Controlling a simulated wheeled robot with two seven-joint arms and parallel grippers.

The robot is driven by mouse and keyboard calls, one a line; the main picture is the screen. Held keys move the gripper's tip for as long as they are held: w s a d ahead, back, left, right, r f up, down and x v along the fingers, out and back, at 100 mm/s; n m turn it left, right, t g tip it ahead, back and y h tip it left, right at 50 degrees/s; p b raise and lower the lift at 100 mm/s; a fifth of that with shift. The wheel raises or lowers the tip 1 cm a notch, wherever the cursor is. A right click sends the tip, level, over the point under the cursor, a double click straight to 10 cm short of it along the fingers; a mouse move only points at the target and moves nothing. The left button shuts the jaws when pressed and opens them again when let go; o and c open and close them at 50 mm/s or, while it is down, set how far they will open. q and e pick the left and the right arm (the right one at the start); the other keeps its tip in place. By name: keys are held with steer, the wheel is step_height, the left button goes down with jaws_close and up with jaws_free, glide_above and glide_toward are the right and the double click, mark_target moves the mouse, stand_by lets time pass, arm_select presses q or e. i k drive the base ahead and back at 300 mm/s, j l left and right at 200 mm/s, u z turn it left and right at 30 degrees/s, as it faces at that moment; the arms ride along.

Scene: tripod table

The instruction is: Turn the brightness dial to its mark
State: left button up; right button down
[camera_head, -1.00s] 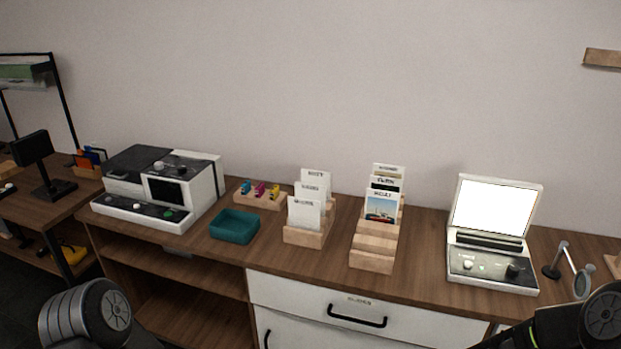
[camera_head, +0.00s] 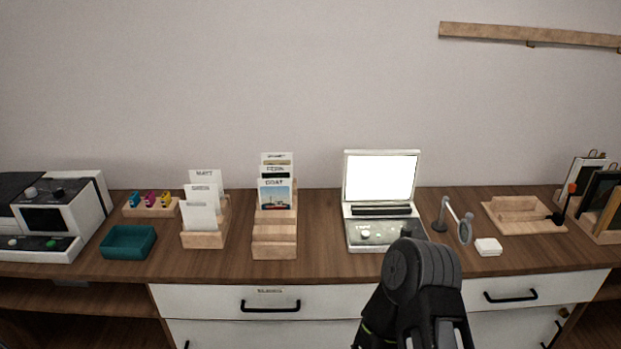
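A white light-box device (camera_head: 347,238) with a raised, brightly lit screen (camera_head: 380,178) stands on the wooden counter, right of the middle. Its front panel carries a small white knob (camera_head: 365,233) at the left. A dark knob (camera_head: 404,231) at the panel's right is partly hidden behind my arm. I cannot tell which knob is the brightness dial, and no mark can be made out. A thick dark arm of mine rises from the bottom in front of the device. Neither gripper's fingers can be seen.
A magnifier on a stand (camera_head: 465,230) and a white block (camera_head: 488,247) are right of the device. Wooden card holders (camera_head: 274,246), a teal tray (camera_head: 128,242) and a white-and-black machine (camera_head: 62,222) stand to the left. Drawers (camera_head: 225,302) are below the counter.

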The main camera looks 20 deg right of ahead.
mark_target(406, 231)
steer(key=z, duration=1.25)
